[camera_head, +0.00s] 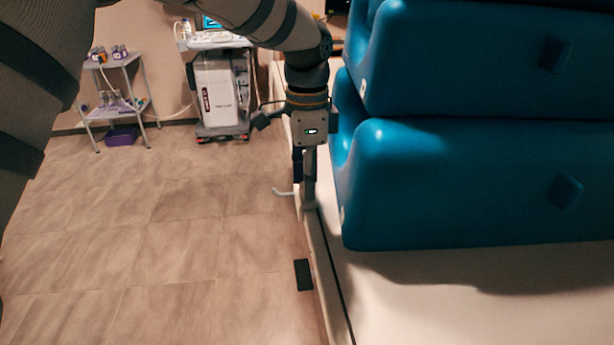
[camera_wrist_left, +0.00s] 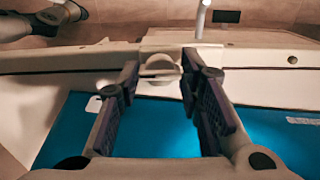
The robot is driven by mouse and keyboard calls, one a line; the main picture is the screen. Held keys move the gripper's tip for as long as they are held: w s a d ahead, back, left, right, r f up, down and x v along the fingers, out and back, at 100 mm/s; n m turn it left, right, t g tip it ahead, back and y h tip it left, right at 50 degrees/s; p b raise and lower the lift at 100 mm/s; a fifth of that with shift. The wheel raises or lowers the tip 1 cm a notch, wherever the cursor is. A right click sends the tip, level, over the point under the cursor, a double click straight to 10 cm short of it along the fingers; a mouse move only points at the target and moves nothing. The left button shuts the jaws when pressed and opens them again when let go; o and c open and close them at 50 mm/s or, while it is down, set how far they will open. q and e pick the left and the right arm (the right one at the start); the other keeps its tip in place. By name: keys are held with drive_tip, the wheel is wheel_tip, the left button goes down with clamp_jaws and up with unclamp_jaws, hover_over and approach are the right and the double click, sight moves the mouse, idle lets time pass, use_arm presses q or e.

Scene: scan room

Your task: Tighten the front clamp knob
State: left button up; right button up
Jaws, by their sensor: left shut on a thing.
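The front clamp knob (camera_wrist_left: 159,66) is a small pale, rounded piece on the side rail in the left wrist view. My left gripper (camera_wrist_left: 161,82) has one finger on each side of it and is shut on it. In the head view my left gripper (camera_head: 308,182) points down at the table's left edge. A pale clamp part (camera_head: 309,203) shows just below its fingers, and a pale lever (camera_head: 283,192) sticks out to the left. The fingers hide most of the knob there. My right gripper is in neither view.
Large blue padded blocks (camera_head: 450,185) stand close to the right of my left gripper on the white table (camera_head: 450,300). A dark plate (camera_head: 304,274) is on the table's side. A white machine (camera_head: 219,95) and a shelf cart (camera_head: 115,85) stand behind. The floor at left is clear.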

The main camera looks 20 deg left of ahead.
use_arm(q)
drive_tip(key=o, duration=1.2)
drive_tip(key=shift+f, duration=0.1)
drive_tip(key=shift+c, duration=0.2)
wheel_tip(320, 180, up, 12)
